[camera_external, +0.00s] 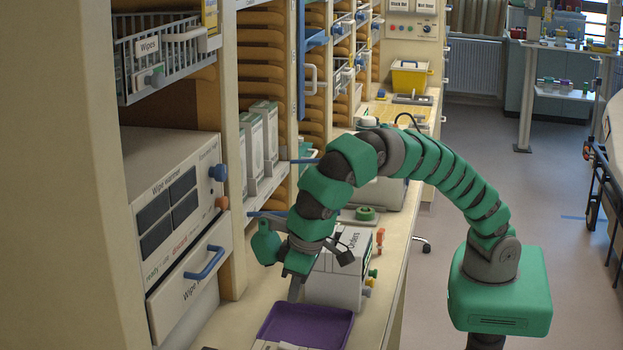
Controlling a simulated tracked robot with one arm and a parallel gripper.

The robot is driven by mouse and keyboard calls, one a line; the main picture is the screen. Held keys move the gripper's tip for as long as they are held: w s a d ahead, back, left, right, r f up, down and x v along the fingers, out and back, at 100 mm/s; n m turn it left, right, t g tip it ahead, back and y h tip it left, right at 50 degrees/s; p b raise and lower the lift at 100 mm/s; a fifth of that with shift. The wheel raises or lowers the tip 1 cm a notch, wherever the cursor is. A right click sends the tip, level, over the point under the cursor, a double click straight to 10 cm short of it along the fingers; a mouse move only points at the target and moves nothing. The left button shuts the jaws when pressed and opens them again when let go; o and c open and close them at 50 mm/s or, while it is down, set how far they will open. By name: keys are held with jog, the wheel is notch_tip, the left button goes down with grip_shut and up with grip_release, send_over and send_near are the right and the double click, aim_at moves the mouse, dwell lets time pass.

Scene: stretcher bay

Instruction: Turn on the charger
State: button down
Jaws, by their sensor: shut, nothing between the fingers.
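My gripper (294,291) points down at the end of my green arm, shut and empty, just above the back edge of a purple tray. It overlaps the left side of a white box (336,288) in the picture; I cannot tell if they touch. No label reading "charger" is legible. A grey unit (392,194) farther back is partly covered by my arm, and I cannot tell whether it is the charger.
The purple tray (342,334) lies on the bench. A wipe warmer (187,168) with a blue knob and a blue drawer handle stands at left, under a wire wipes basket (168,72). A green tape roll (365,213) lies behind the box.

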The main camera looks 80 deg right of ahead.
aim_at(291, 347)
jog(key=x, duration=1.2)
jog(key=shift+f+p, duration=0.1)
jog(key=shift+p, duration=0.2)
jog(key=shift+w+f+g, duration=0.15)
jog(key=shift+f+g, duration=0.15)
jog(key=shift+g, duration=0.2)
jog(key=shift+s+f, duration=0.1)
jog(key=shift+s, duration=0.9)
